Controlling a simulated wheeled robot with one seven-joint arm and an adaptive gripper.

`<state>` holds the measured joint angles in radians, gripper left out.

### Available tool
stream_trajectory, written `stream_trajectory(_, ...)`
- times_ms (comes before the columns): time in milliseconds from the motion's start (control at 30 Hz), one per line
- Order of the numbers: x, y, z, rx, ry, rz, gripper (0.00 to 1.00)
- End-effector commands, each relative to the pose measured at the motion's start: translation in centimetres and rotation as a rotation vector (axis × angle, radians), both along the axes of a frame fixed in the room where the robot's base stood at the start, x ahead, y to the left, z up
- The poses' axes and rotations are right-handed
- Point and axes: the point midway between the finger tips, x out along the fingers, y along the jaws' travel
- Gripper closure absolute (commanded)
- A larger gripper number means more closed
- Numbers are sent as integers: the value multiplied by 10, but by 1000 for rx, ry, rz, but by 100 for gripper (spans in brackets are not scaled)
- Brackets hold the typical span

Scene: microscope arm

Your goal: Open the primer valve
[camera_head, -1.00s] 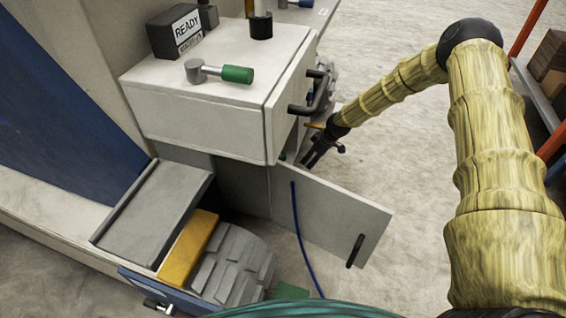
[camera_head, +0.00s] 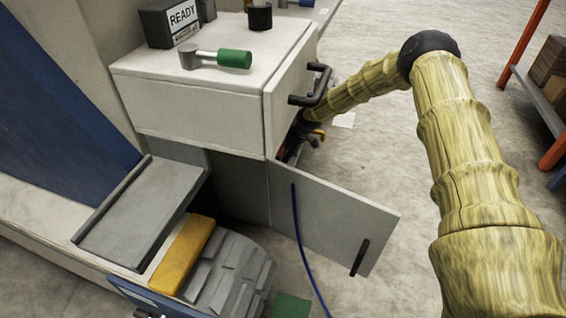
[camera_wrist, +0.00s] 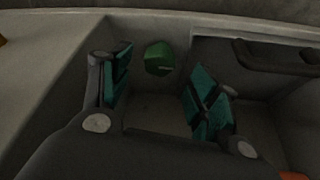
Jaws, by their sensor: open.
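In the wrist view a small green knob (camera_wrist: 159,58), which may be the primer valve, shows in a dim recess, partly turned away. My gripper (camera_wrist: 163,88) is open, its two teal-padded fingers on either side of the line to the knob. The knob appears beyond the fingertips, not held. In the head view my gripper (camera_head: 290,148) is dark and partly hidden beside the cabinet's right side, behind the open door (camera_head: 335,215). A green-handled lever (camera_head: 232,59) lies on the cabinet top; I cannot tell whether it is also part of the valve.
The white cabinet (camera_head: 190,115) has a black bar handle (camera_head: 314,88) close to my forearm. A blue hose (camera_head: 303,250) hangs by the open door. A black READY sign (camera_head: 172,22) stands on top. Open floor lies right of the cabinet; a shelf (camera_head: 540,95) is farther right.

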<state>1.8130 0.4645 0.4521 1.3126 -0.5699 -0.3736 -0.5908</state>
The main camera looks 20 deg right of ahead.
Motion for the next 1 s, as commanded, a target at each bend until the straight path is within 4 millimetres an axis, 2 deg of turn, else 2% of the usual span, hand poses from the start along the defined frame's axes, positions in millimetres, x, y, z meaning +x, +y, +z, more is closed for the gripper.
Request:
stream_trajectory(33, 6, 7, -4, 0, 0, 2, 39)
stream_trajectory(100, 8, 8, -18, 0, 1, 0, 39)
stream_trajectory(300, 15, 14, -38, 0, 0, 0, 39)
stream_trajectory(500, 19, 16, -45, 1, -1, 0, 39)
stream_trajectory(767, 19, 16, -46, 0, 0, 0, 39)
stream_trajectory(833, 19, 16, -46, 0, 0, 0, 47)
stream_trajectory(1000, 19, 16, -46, 0, 0, 0, 78)
